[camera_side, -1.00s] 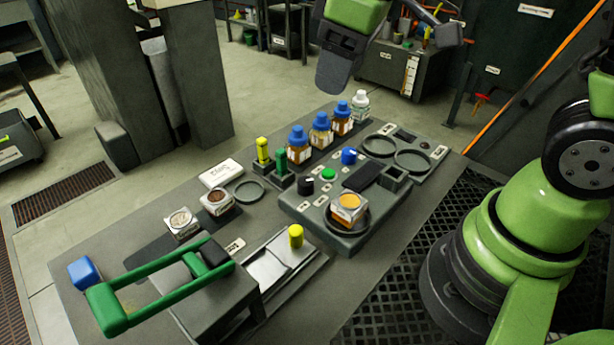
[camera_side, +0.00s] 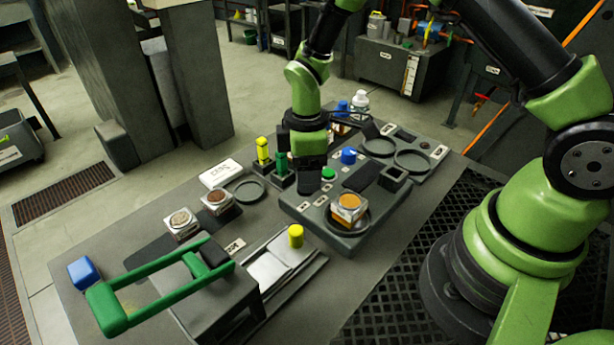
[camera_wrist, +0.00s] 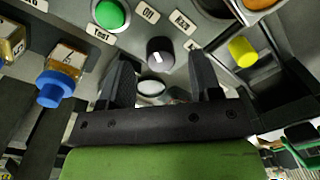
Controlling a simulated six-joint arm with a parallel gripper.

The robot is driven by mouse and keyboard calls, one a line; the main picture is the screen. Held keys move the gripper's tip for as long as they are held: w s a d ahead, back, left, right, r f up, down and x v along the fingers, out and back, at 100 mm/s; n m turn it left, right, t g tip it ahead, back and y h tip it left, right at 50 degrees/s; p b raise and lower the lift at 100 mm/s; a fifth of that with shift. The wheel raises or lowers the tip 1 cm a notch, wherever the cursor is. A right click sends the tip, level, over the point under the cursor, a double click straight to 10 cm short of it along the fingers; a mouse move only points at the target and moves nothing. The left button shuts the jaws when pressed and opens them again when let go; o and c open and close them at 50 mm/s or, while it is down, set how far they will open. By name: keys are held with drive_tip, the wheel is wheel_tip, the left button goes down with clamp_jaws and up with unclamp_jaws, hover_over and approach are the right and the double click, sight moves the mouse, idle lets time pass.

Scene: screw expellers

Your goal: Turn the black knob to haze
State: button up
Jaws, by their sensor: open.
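The black knob (camera_wrist: 160,51) shows in the wrist view on a grey panel, just beyond and between my fingertips. Labels beside it read "Off" (camera_wrist: 148,13) and "Haz" (camera_wrist: 182,20); the latter is the haze label, partly blurred. I cannot make out which label the knob points to. My gripper (camera_wrist: 160,64) is open, one finger on each side of the knob's line, with gaps visible. In the side view my gripper (camera_side: 311,180) points down over the panel and hides the knob, so contact cannot be told.
A green button (camera_wrist: 110,14) with a "Test" label sits left of the knob. A yellow-capped post (camera_side: 296,236), green and yellow posts (camera_side: 281,163) and a blue knob (camera_side: 349,156) stand nearby.

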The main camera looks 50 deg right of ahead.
drive_tip(key=shift+f, duration=1.1)
drive_tip(key=shift+c, duration=0.2)
drive_tip(key=c, duration=0.9)
drive_tip(key=shift+m, duration=0.3)
drive_tip(key=m, duration=0.5)
drive_tip(key=shift+s, duration=0.15)
drive_tip(key=m, duration=0.6)
drive_tip(key=shift+a, duration=0.1)
